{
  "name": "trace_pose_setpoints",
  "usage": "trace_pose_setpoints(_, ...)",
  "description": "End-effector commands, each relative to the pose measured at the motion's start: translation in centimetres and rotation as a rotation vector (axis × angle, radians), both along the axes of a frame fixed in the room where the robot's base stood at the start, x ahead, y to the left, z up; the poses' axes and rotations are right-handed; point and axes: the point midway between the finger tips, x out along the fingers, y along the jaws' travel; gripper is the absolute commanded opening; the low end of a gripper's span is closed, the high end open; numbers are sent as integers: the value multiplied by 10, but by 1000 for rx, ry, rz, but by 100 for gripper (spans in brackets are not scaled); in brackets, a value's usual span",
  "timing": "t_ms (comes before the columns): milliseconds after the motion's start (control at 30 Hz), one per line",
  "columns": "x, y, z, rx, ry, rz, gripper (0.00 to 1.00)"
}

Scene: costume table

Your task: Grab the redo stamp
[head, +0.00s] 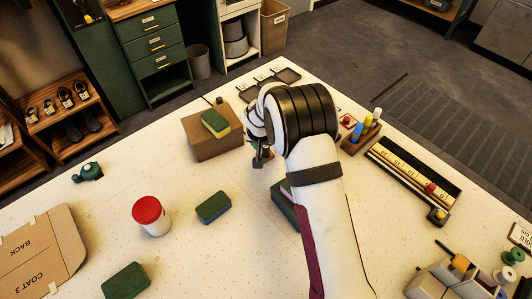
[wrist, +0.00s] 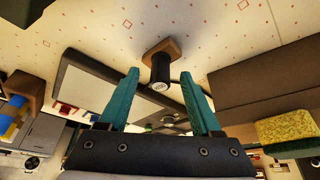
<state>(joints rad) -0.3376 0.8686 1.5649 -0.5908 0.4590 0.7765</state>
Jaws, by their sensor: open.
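A stamp (wrist: 160,70) with a wooden base and a dark handle, with a pale label on its end, shows in the wrist view, standing on the table. That view is upside down, so the base is at the top. Its label is too small to read. My gripper (wrist: 160,76) is open, and its two teal fingers appear on either side of the handle; I cannot tell how far ahead the stamp is. In the head view my gripper (head: 262,160) is low over the table, right of the cardboard box, and I cannot make out this stamp there.
The cardboard box (head: 215,143) carries a green-yellow sponge (head: 215,122). A pen holder (head: 360,138) stands right of my arm. Dark pads (head: 287,76) lie at the far edge.

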Motion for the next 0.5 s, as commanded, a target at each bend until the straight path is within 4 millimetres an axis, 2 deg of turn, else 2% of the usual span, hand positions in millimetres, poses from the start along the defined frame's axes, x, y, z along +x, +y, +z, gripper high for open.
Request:
trace_pose_setpoints(133, 0, 0, 0, 0, 0, 0, 65)
trace_pose_setpoints(167, 0, 0, 0, 0, 0, 0, 61)
trace_pose_setpoints(500, 0, 0, 1, 0, 0, 0, 0)
